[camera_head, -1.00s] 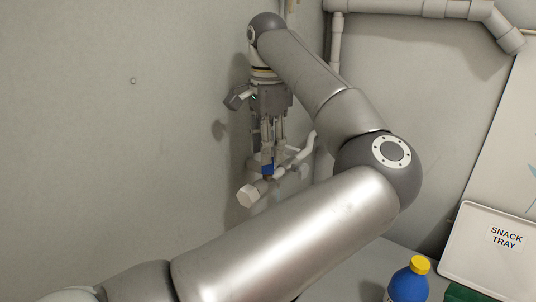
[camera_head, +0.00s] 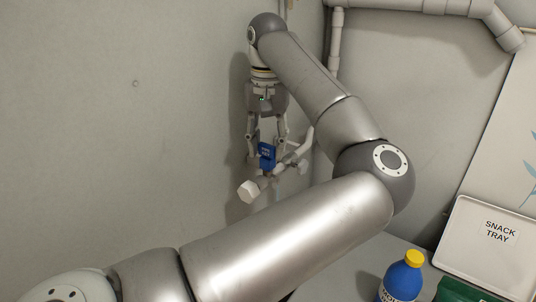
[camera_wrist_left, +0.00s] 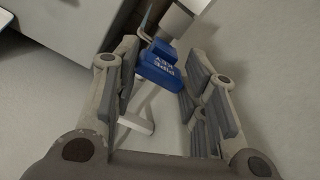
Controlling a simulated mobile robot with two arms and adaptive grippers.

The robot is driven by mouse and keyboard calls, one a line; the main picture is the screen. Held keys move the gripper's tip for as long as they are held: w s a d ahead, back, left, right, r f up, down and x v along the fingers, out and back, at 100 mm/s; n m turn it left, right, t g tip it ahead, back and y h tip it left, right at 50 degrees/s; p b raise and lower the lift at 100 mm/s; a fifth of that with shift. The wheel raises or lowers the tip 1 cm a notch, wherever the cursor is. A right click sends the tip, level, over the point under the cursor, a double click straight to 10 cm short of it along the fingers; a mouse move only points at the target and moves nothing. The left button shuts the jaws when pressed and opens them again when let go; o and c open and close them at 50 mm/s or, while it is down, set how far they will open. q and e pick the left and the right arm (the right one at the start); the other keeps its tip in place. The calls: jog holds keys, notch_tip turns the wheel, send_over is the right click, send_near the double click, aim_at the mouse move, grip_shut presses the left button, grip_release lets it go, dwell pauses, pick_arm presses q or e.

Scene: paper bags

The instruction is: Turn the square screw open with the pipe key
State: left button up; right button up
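The pipe key shows as a blue block with white lettering (camera_head: 267,154) by the wall pipe; it also shows in the left wrist view (camera_wrist_left: 160,66). My left gripper (camera_head: 268,143) points down over it with its fingers spread. In the left wrist view, the blue block lies between the open fingers (camera_wrist_left: 160,80), near their tips, and I see a gap on its right side. A pale pipe stub with a faceted end (camera_head: 249,191) sticks out below the key; I cannot tell whether this end is the square screw. My right gripper is not in view.
A blue bottle with a yellow cap (camera_head: 403,278) and a white snack tray (camera_head: 487,251) stand at lower right, with a green object (camera_head: 468,292) beside them. Pipes (camera_head: 432,8) run along the upper right wall. The left wall (camera_head: 110,150) is bare.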

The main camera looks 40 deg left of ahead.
aim_at(268, 144)
pick_arm(q)
jog(key=o, duration=0.3)
jog(key=shift+o, duration=0.2)
notch_tip(268, 144, up, 6)
jog(key=p, duration=0.5)
jog(key=shift+r, duration=0.1)
notch_tip(268, 144, up, 12)
dwell(0.6)
